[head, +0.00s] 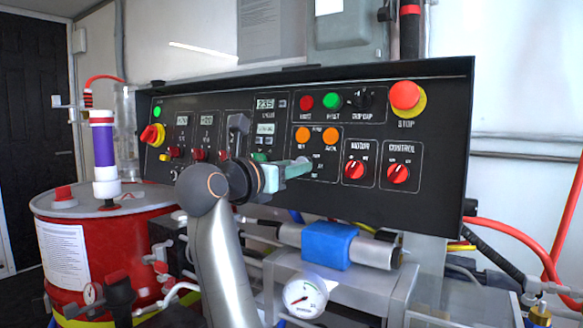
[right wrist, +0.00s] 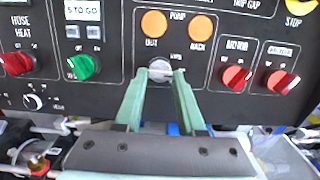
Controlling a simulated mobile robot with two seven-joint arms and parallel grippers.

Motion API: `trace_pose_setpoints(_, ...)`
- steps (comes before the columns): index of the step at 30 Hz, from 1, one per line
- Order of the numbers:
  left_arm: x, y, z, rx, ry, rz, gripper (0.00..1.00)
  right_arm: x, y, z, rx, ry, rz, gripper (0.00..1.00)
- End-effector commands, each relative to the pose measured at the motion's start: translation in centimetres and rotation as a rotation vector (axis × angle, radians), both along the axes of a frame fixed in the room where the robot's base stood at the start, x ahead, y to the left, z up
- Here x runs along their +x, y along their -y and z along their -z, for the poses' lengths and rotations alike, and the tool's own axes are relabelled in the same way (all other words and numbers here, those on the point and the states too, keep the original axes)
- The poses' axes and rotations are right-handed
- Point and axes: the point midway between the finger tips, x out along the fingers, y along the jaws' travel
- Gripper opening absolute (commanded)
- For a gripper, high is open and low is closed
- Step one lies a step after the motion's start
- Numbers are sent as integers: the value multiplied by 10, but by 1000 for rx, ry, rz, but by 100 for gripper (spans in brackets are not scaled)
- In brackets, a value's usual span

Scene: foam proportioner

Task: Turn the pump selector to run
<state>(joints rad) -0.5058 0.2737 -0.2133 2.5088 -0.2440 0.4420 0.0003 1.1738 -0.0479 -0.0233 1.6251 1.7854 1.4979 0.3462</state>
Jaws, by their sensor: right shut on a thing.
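The pump selector (right wrist: 160,66) is a small pale grey knob on the black control panel, below two orange lamps under the word PUMP in the right wrist view. My right gripper (right wrist: 164,76) has its two pale green fingers shut on this knob, one on each side. In the head view my right gripper (head: 302,167) reaches the panel from the lower left, and its fingers and hand hide the knob. The position the selector points to cannot be read. My left gripper is not in view.
Red motor (head: 354,170) and control (head: 397,173) knobs sit right of the selector. A green knob (right wrist: 84,67) is left of it. A red stop button (head: 405,95) is at upper right. Pipes with a blue fitting (head: 328,244) and a gauge (head: 304,297) lie below the panel.

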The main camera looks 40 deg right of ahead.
Motion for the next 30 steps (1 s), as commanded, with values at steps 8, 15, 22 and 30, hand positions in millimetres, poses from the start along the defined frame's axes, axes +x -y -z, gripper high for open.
trace_pose_setpoints(8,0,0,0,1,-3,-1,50,0,0,1,11,28,6,0)
trace_pose_setpoints(15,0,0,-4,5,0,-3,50,2,-1,0,47,149,28,0)
trace_pose_setpoints(22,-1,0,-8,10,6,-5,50,3,-1,0,101,331,63,0)
trace_pose_setpoints(30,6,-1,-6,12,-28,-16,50,4,-1,-1,160,537,103,0)
